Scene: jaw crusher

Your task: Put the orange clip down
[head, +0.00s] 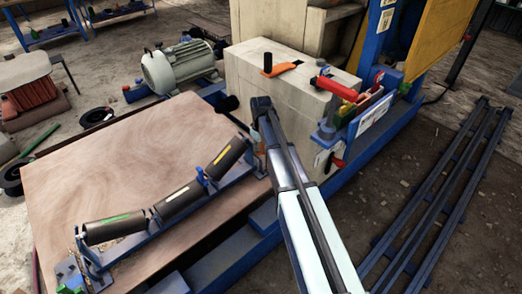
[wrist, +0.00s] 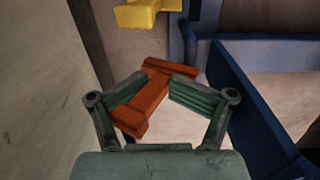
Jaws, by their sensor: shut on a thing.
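The orange clip (wrist: 143,106) is between the two green finger pads of my gripper (wrist: 160,92) in the wrist view. It lies slanted, one end toward the lower left and the other toward the upper right. The gripper is shut on it. In the head view my arm reaches to the near side of the pale block, and the gripper is mostly hidden behind the arm. A small orange patch (head: 258,143) shows there beside my arm; I cannot tell whether it is the clip.
The pale block (head: 250,70) carries an orange piece with a black upright (head: 267,63) and a red-handled clamp (head: 337,88). A roller frame (head: 165,205) lies on the wooden board (head: 70,170), whose far part is bare. A yellow part (wrist: 148,14) and blue frame (wrist: 235,95) are near my gripper.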

